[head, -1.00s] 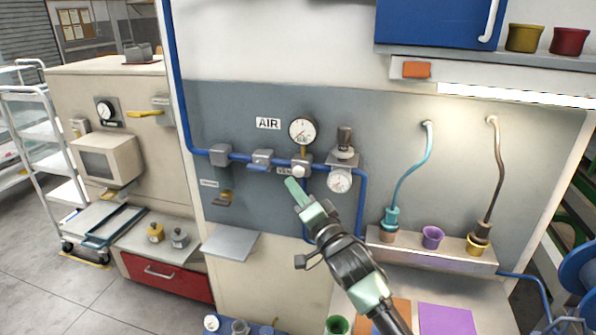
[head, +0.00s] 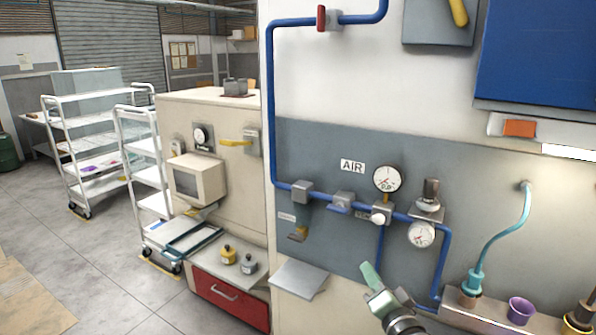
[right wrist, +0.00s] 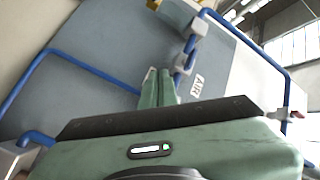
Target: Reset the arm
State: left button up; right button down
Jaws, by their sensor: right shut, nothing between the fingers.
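My right gripper (head: 371,276) is in the head view at the lower right, in front of the grey air panel (head: 330,240). Its green fingers are closed together with nothing between them. The closed fingers also show in the right wrist view (right wrist: 160,86), pointing toward the panel. They look apart from the valves and gauges. The right arm behind the gripper is mostly cut off by the lower edge of the head view. My left gripper is not in view.
Blue air pipe (head: 271,110) with a round gauge (head: 388,179), a lower gauge (head: 421,235) and a white knob (head: 380,214) runs along the panel. A small grey shelf (head: 299,279) juts out below. A holder with a purple cup (head: 521,311) is at right. White carts (head: 140,150) and open floor lie left.

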jog(key=s+f+n+g+h, duration=0.1)
jog(key=s+f+n+g, duration=0.25)
jog(key=s+f, duration=0.65)
jog(key=s+f+n+g+h, duration=0.1)
jog(key=s+f+n+g, duration=0.35)
jog(key=s, duration=0.85)
jog(key=s+f+n+g, duration=0.2)
jog(key=s+f+g, duration=0.45)
jog(key=s, duration=0.65)
jog(key=s+d+f+g+b, duration=0.1)
jog(key=s+f+b, duration=0.1)
jog(key=f, duration=1.4)
jog(key=s+f+b, duration=0.1)
jog(key=f+b, duration=0.2)
jog(key=f, duration=1.4)
jog(key=s+d+f+g+b, duration=0.1)
jog(key=s+d+f+b, duration=0.2)
jog(key=s+f, duration=1.3)
jog(key=shift+s+f+n+h, duration=0.2)
jog(key=shift+f+n+h, duration=0.1)
jog(key=shift+f, duration=0.65)
jog(key=shift+g, duration=0.25)
